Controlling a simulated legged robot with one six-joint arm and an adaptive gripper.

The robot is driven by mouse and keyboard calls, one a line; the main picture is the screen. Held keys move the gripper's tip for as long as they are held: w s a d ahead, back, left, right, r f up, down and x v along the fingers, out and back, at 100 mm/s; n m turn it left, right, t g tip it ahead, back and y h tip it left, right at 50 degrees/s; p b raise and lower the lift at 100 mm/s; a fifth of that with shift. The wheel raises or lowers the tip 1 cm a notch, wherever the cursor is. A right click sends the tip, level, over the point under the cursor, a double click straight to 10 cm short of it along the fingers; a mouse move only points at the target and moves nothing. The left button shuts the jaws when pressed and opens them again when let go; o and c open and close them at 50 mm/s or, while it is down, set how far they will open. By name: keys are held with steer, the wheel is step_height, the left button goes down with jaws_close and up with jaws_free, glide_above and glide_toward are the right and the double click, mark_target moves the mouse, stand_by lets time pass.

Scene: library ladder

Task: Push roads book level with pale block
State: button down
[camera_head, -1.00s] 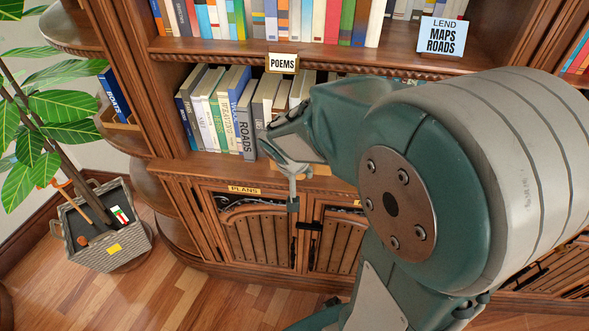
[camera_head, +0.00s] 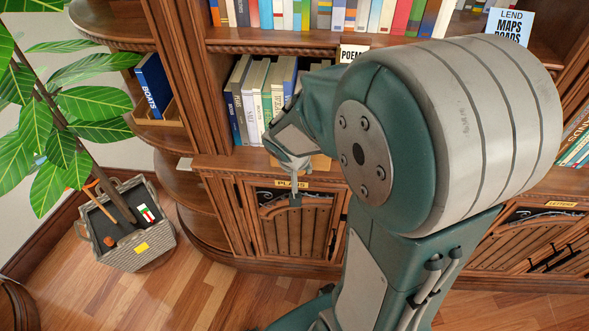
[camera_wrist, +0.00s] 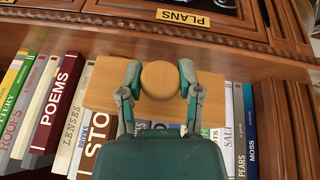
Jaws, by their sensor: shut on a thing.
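My gripper (camera_wrist: 160,82) is shut on the round knob (camera_wrist: 160,79) of a pale wooden block (camera_wrist: 101,88), with a finger on each side. In the wrist view the block lies across the front of the book row. A blue book (camera_head: 290,72), the roads book by its place, stands in the lower row in the head view, its spine mostly behind my arm. I cannot tell how far the roads book stands out. My gripper also shows in the head view (camera_head: 293,168).
Beside the block in the wrist view stand the POEMS book (camera_wrist: 58,103) and the MOSS book (camera_wrist: 250,130). In the head view a BOATS book (camera_head: 152,86) stands on the left side shelf. A planter (camera_head: 125,235) is on the floor at left. Open floor lies in front.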

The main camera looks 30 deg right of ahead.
steer(key=shift+w+a+r, duration=0.1)
steer(key=shift+w+a, duration=0.3)
steer(key=shift+a, duration=0.25)
steer(key=w+d, duration=0.3)
steer(key=shift+w+d, duration=0.1)
steer(key=shift+w, duration=0.15)
steer(key=shift+w+d, duration=0.15)
steer(key=shift+w, duration=0.2)
steer(key=shift+w+a, duration=0.1)
steer(key=shift+a, duration=0.4)
steer(key=shift+d, duration=0.5)
steer(key=shift+w+a, duration=0.15)
steer(key=shift+w, duration=0.1)
